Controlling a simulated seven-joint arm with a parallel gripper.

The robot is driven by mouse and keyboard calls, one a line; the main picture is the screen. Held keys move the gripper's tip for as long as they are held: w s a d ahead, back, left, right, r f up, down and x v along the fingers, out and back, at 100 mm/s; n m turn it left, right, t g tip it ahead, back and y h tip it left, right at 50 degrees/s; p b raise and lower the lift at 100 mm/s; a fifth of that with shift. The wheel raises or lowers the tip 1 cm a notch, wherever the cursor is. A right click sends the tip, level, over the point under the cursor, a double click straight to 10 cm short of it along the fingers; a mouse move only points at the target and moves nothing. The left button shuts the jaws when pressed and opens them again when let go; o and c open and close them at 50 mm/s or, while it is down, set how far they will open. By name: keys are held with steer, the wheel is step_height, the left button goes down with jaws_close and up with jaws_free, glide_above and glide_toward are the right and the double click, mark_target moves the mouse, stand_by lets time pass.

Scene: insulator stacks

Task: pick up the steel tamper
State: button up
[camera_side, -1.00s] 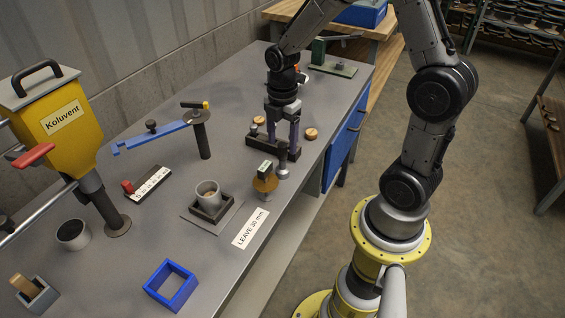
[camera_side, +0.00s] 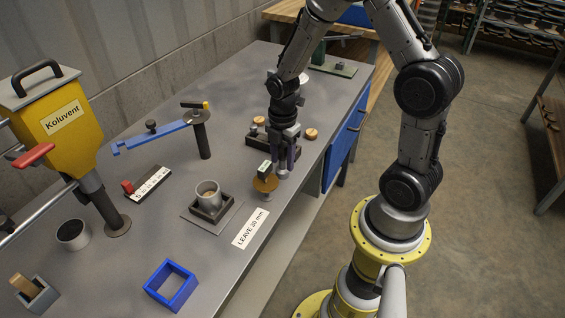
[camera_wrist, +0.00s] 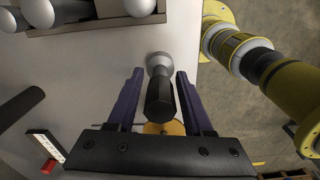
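The steel tamper has a dark faceted handle and a round steel foot. In the side view my gripper (camera_side: 285,165) points down over the tamper's spot near the table's front edge. There the fingers hide most of the tamper.
A brass-coloured gauge (camera_side: 265,184) stands close to the left of my gripper. A grey cup (camera_side: 208,195) in a holder and a blue square frame (camera_side: 171,286) stand farther left.

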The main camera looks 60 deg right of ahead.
jaws_close()
stand_by(0.3)
